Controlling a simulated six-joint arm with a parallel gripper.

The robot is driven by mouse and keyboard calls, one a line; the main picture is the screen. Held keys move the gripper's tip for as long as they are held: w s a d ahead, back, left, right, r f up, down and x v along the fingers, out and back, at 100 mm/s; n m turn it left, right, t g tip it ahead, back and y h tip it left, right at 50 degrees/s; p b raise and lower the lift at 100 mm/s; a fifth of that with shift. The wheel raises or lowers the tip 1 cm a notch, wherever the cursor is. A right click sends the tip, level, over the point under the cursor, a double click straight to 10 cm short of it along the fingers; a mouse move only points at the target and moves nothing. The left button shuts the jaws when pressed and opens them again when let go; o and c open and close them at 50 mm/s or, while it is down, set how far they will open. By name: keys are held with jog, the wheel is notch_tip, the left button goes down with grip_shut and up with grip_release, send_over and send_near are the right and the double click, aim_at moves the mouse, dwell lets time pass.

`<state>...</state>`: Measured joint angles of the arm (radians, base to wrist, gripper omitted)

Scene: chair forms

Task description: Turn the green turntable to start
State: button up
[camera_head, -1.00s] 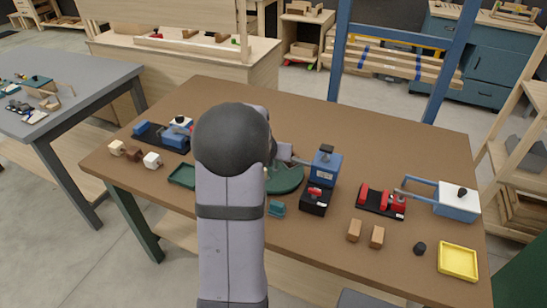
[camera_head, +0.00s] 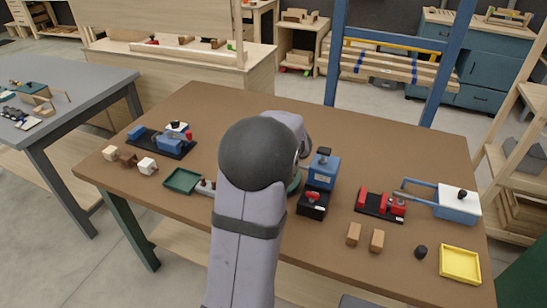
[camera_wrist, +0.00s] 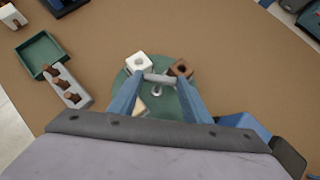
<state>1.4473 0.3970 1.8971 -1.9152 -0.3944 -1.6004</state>
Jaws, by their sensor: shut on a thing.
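The green turntable (camera_wrist: 140,82) is a round disc beneath my gripper in the wrist view. A white block (camera_wrist: 138,63) with a hole and a brown block (camera_wrist: 181,68) sit near its far edge, and a pale piece (camera_wrist: 138,107) shows by the left finger. My gripper (camera_wrist: 158,79) has its blue fingers at either end of a grey bar-like handle (camera_wrist: 160,78) over the disc, shut on it. In the head view my arm covers the gripper and most of the turntable; only a green sliver (camera_head: 294,183) shows. A start mark cannot be made out.
Left of the turntable are a green tray (camera_head: 183,181) and a grey rack (camera_wrist: 70,90) with brown pegs. A blue-and-black device (camera_head: 322,170) stands close on the right. Further right are a red clamp (camera_head: 380,203), wooden blocks (camera_head: 354,234) and a yellow tray (camera_head: 460,264).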

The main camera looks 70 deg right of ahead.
jog(key=shift+d+r+n+t+y, duration=0.2)
jog(key=shift+n+t+y, duration=0.15)
jog(key=shift+n, duration=0.35)
jog(key=o, duration=1.4)
jog(key=shift+c, duration=0.2)
jog(key=shift+o, duration=0.9)
jog(key=shift+s+f, duration=0.1)
jog(key=shift+a, duration=0.15)
jog(key=v, duration=0.7)
